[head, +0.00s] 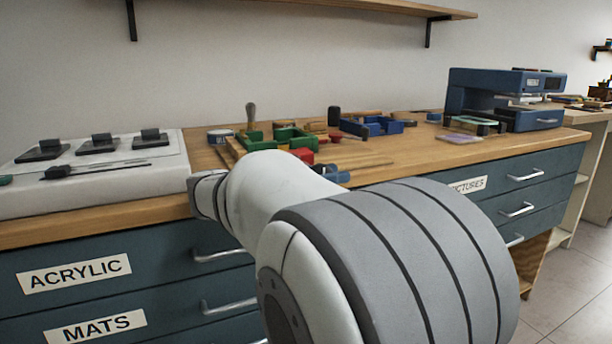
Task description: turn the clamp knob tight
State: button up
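Small green, blue and red parts, possibly clamps, lie in a cluster on the wooden bench top. A green block part (292,136) and a blue part (384,126) stand out, with a red piece (302,155) in front. A grey upright handle (250,113) rises at the left of the cluster, and a dark knob-like cylinder (334,116) stands behind it. I cannot tell which of these is the clamp knob. My arm reaches across the front of the bench and hides part of the cluster. My gripper does not show.
A white board with several black blocks (97,144) lies at the left. A blue machine (500,98) stands at the right, a clear plate (459,138) before it. Labelled drawers (520,200) with handles sit below. A shelf (400,8) hangs above. Bare wood shows right of the cluster.

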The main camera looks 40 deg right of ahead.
jog(key=shift+s+a+f, duration=0.1)
jog(key=shift+f, duration=0.05)
jog(key=shift+c, duration=0.9)
jog(key=shift+s+y, duration=0.1)
jog(key=shift+y, duration=0.3)
